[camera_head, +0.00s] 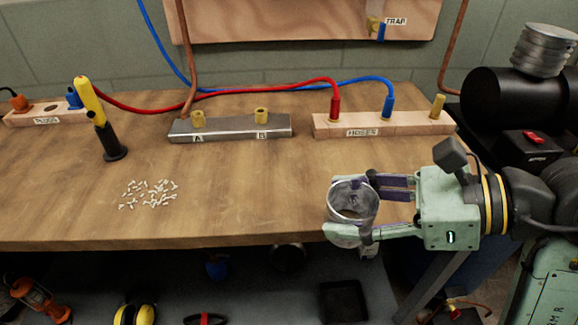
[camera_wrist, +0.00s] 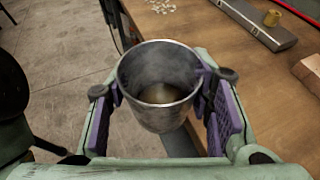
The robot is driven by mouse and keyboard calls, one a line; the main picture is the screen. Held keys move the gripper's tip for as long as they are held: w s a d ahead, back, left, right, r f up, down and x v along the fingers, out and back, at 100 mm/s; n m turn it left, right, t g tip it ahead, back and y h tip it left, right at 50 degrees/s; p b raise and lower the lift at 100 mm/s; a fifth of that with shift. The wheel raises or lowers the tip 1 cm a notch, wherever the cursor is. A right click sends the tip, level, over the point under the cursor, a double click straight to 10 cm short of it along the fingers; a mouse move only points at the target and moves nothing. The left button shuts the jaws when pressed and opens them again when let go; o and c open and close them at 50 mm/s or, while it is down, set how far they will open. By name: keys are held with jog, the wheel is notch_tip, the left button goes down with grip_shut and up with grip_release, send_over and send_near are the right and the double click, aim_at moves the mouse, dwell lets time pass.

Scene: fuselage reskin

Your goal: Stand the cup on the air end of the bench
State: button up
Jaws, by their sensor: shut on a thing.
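A grey metal cup (camera_head: 351,208) is held upright between the fingers of my gripper (camera_head: 368,210), at the front right edge of the bench (camera_head: 250,195). In the wrist view the cup (camera_wrist: 159,90) is open at the top, and its inside looks empty. The purple-padded fingers of my gripper (camera_wrist: 160,103) close on it from both sides. In the wrist view the cup overlaps the bench edge, with floor to its left. I cannot tell how high its base is above the bench top. No label marks an air end that I can read.
A metal manifold (camera_head: 230,128) marked A and B and a wooden block (camera_head: 375,124) labelled HOSES stand at the back. Small white pieces (camera_head: 148,194) lie at the left, near a yellow-and-black tool (camera_head: 100,120). A black tank (camera_head: 510,95) is at the right. The middle bench top is clear.

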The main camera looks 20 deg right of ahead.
jog(key=w+p, duration=0.2)
jog(key=w, duration=0.3)
jog(key=w+a+p, duration=0.1)
jog(key=w, duration=0.3)
jog(key=w+f+p, duration=0.1)
jog(key=w+p, duration=0.1)
jog(key=w, duration=0.3)
jog(key=shift+w+a+p, duration=0.2)
jog(key=shift+w+p, duration=0.1)
jog(key=shift+w, duration=0.05)
jog(key=shift+w+f, duration=0.2)
jog(key=shift+f, duration=0.25)
notch_tip(320, 180, down, 3)
jog(key=shift+r+p, duration=0.1)
jog(key=shift+p, duration=0.75)
jog(key=shift+f+b, duration=0.4)
jog(key=shift+b, duration=0.2)
jog(key=o, duration=1.3)
jog(key=shift+r, duration=0.1)
jog(key=shift+c, duration=0.2)
jog(key=shift+r+p, duration=0.1)
jog(key=shift+p, duration=0.2)
